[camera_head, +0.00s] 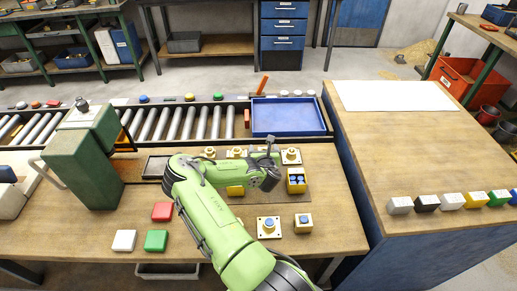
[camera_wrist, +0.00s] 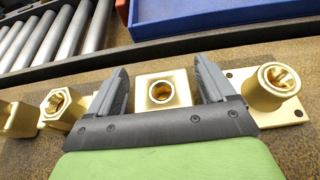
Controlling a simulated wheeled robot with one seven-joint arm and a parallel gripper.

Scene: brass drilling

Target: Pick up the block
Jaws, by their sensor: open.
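A brass block (camera_wrist: 162,90) with a round hole in its top face sits between the two fingers of my gripper (camera_wrist: 161,68) in the wrist view. The fingers are open, one on each side, with a visible gap at both sides of the block. In the head view my gripper (camera_head: 271,146) is low over the back row of brass parts and mostly hides this block. A flanged brass part (camera_wrist: 273,94) stands just right of the right finger. A brass fitting with a hexagonal opening (camera_wrist: 62,108) stands left of the left finger.
A blue tray (camera_head: 288,118) and roller conveyor (camera_head: 180,122) lie behind the brass parts. A green machine (camera_head: 82,165) stands left. Red (camera_head: 162,211), white (camera_head: 124,240) and green (camera_head: 156,241) blocks lie at front left. More coloured blocks line the right table (camera_head: 420,150).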

